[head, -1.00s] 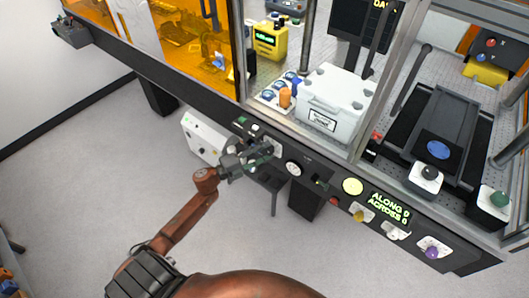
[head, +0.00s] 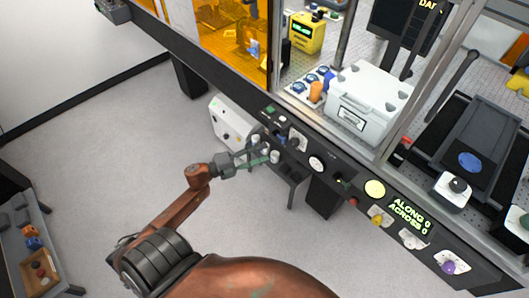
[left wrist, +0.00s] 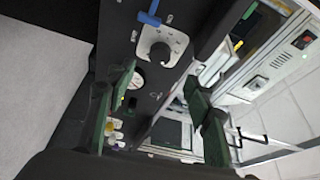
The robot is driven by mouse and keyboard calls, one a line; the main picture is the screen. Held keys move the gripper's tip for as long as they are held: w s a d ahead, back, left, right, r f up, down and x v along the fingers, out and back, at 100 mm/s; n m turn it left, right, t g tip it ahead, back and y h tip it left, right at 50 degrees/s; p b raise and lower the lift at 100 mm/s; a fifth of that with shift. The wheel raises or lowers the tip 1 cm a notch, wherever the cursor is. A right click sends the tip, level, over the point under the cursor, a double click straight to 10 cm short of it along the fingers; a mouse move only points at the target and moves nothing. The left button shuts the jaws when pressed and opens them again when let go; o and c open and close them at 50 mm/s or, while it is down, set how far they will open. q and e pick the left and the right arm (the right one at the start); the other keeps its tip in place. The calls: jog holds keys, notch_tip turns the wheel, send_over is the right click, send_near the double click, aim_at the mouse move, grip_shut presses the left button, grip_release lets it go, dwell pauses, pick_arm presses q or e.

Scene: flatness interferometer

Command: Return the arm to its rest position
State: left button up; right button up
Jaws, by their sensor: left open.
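My left arm, reddish brown, reaches up from the bottom of the head view. Its dark gripper (head: 266,150) is open and empty, in front of the console's front panel (head: 330,172). In the left wrist view the two green-dark fingers (left wrist: 162,88) stand wide apart with nothing between them. Beyond them are a black knob on a white plate (left wrist: 161,52) and a blue lever (left wrist: 149,18). The knob also shows in the head view (head: 297,141), apart from the fingertips. My right gripper is in neither view.
A white box (head: 232,125) stands under the console, close behind the gripper. Buttons and a gauge (head: 316,163) line the panel. A cart (head: 50,277) with coloured parts stands at lower left. The grey floor (head: 110,150) left of my arm is clear.

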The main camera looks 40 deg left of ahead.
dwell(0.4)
